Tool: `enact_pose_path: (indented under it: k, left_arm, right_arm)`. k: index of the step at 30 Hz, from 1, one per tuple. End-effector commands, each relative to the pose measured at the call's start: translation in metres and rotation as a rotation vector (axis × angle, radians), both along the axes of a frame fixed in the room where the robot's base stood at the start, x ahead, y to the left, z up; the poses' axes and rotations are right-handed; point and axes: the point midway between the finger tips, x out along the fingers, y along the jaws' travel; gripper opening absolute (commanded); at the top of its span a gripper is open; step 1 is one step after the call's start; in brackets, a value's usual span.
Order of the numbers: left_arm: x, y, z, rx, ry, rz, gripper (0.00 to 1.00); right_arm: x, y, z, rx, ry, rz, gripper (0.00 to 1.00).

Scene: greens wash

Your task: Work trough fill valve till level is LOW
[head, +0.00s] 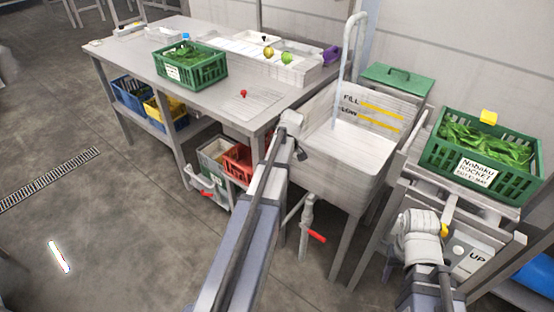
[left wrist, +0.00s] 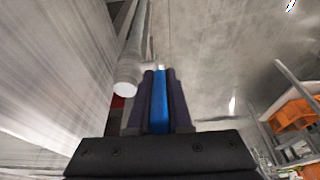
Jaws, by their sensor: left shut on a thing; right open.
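The trough (head: 345,160) is a pale basin with a tall pipe (head: 346,65) rising at its back. FILL and LOW are lettered on its back wall, each beside a yellow line (head: 382,107). I cannot make out a water surface. My left arm reaches up to the trough's left side; its fingers are not clear in the head view. In the left wrist view my left gripper (left wrist: 160,95) is shut on a blue handle (left wrist: 160,105), beside a pale pipe (left wrist: 132,65). My right gripper (head: 422,228) is open at the lower right, before the stand with the UP panel.
A red-handled valve (head: 316,236) hangs under the trough. A green crate of leaves (head: 480,180) labelled Nobaku Rocket stands right of the trough. Another green crate (head: 190,65) sits on the steel table (head: 140,48) at left. Open floor lies at the lower left.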

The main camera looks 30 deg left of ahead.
Motion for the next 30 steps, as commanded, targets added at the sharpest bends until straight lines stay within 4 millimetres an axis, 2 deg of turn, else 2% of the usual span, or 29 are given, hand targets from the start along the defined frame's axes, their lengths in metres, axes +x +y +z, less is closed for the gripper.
enact_pose_path:
  k: [3,13,30]
  left_arm:
    - [0.001,0.007,0.003,-0.091,0.009,0.005,0.0]
    - [0.001,0.014,0.001,-0.262,0.022,0.004,0.0]
    - [0.0,0.016,0.001,-0.322,0.026,0.0,0.0]
  right_arm:
    - [0.0,0.0,0.008,0.0,0.0,0.0,0.5]
    - [0.0,0.0,0.011,0.0,0.0,0.0,0.5]
    - [0.0,0.0,0.011,0.0,0.0,0.0,0.5]
